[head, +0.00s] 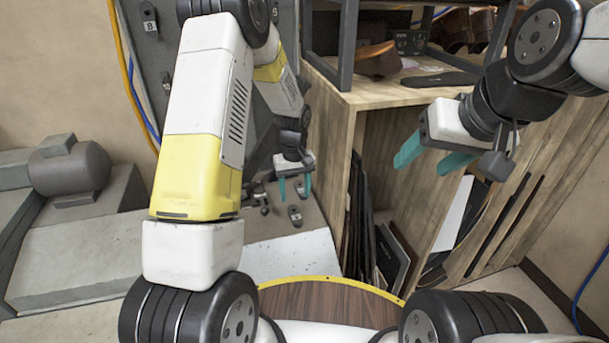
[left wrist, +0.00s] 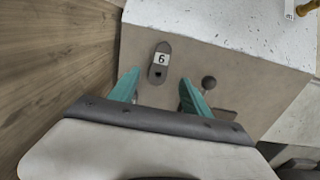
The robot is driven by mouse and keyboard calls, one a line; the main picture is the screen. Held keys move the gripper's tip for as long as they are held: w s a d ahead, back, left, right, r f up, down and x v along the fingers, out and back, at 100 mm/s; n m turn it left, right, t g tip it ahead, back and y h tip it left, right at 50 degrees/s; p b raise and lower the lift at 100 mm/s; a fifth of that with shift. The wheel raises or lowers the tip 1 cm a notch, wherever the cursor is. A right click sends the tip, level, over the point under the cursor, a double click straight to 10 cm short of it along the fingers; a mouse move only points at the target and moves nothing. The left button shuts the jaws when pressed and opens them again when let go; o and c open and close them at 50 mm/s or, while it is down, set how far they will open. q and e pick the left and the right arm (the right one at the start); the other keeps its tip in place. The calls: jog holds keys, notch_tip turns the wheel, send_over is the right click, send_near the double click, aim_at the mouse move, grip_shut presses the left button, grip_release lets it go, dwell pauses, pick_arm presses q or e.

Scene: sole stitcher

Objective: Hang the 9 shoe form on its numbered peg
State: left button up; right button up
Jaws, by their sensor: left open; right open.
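A small dark grey rounded form (left wrist: 158,69) with a white label lies on a beige surface in the left wrist view. Its label reads like a 6 there; with the hole at the lower picture end, it may be a 9 seen upside down. In the head view a dark form (head: 295,216) lies just below my left gripper (head: 294,188), label unreadable. My left gripper (left wrist: 158,82) is open and empty, its teal fingers either side of the form in the picture, not visibly touching it. Another form (head: 149,20) marked 8 is on the grey upright panel. My right gripper (head: 432,156) is open and empty.
A round dark knob (left wrist: 209,82) stands right of the form. A wooden cabinet (head: 400,185) with dark flat items inside is right of my left gripper. A grey machine (head: 70,165) is at the left. My left arm hides much of the panel, including any numbered peg there.

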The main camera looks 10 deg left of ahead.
aim_at(296, 214)
pick_arm(q)
jog(key=shift+f, duration=4.4)
grip_shut()
jog(key=shift+r, duration=0.1)
jog(key=shift+r, duration=1.9)
jog(key=shift+r, duration=0.1)
jog(key=s+d+r, duration=0.2)
jog(key=s+r, duration=0.2)
jog(key=r, duration=0.1)
jog(key=shift+s+r, duration=0.3)
jog(key=shift+r, duration=0.1)
